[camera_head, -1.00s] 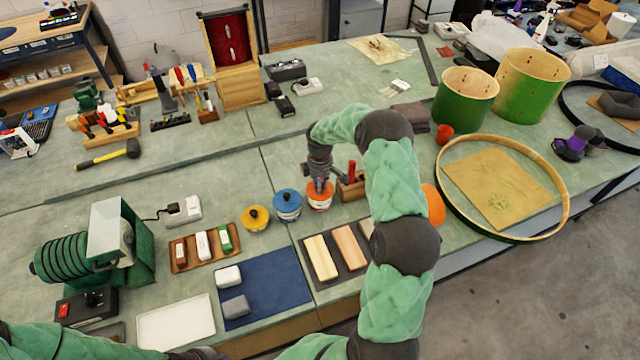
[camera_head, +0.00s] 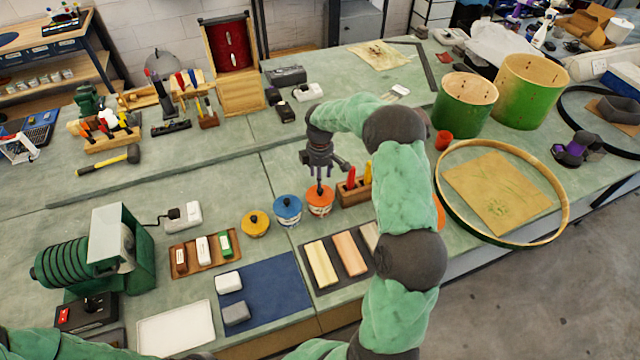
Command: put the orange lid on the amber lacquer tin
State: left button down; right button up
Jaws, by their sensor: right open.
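The orange lid (camera_head: 320,194) with a dark knob sits on top of a small tin (camera_head: 319,211) with a pale, patterned body; it looks level. This tin stands at the right end of a row of small tins, and I take it for the amber lacquer tin. My right gripper (camera_head: 320,176) is open just above the lid, pointing down, with its fingertips close to the knob. I cannot tell whether they still touch it. My left arm shows only at the bottom left edge; its gripper is out of view.
A blue-lidded tin (camera_head: 288,209) and a yellow-lidded tin (camera_head: 255,223) stand just left. A wooden block holding red and yellow tools (camera_head: 353,192) stands close on the right. A tray of pale bars (camera_head: 322,264) lies in front.

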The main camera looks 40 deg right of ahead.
jog(key=shift+r, duration=2.05)
